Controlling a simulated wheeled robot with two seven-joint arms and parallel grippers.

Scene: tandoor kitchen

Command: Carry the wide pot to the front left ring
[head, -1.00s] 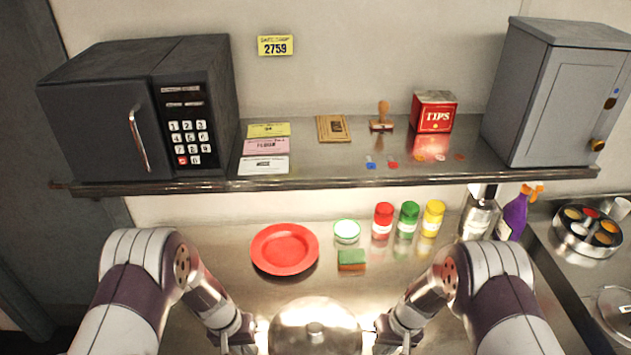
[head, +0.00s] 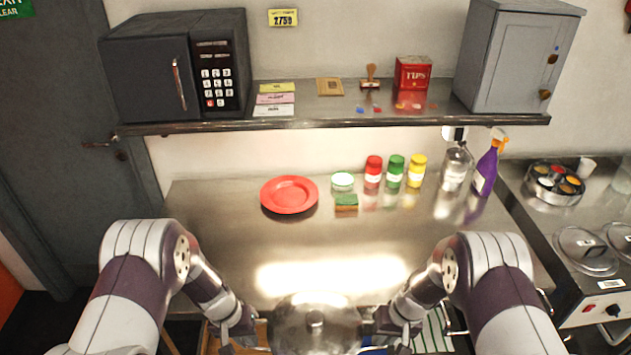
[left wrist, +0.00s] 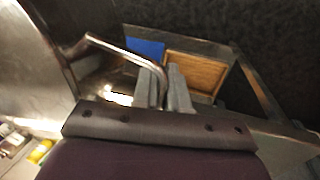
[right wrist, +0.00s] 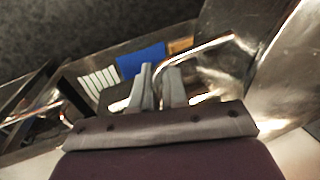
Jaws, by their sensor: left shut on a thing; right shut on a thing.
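The wide pot (head: 318,335) is a shiny metal vessel with a lid and knob, low in the head view, in front of the counter. My left gripper (head: 243,330) and right gripper (head: 384,326) are at its two sides. In the left wrist view my left gripper (left wrist: 166,82) is shut on a bent metal handle (left wrist: 112,50) of the pot. In the right wrist view my right gripper (right wrist: 160,82) is shut on the opposite handle (right wrist: 210,48). The pot's lower part is hidden in the head view.
A steel counter (head: 220,240) holds a red plate (head: 289,194), a sponge (head: 346,202), jars and bottles. Dark floor shows at left.

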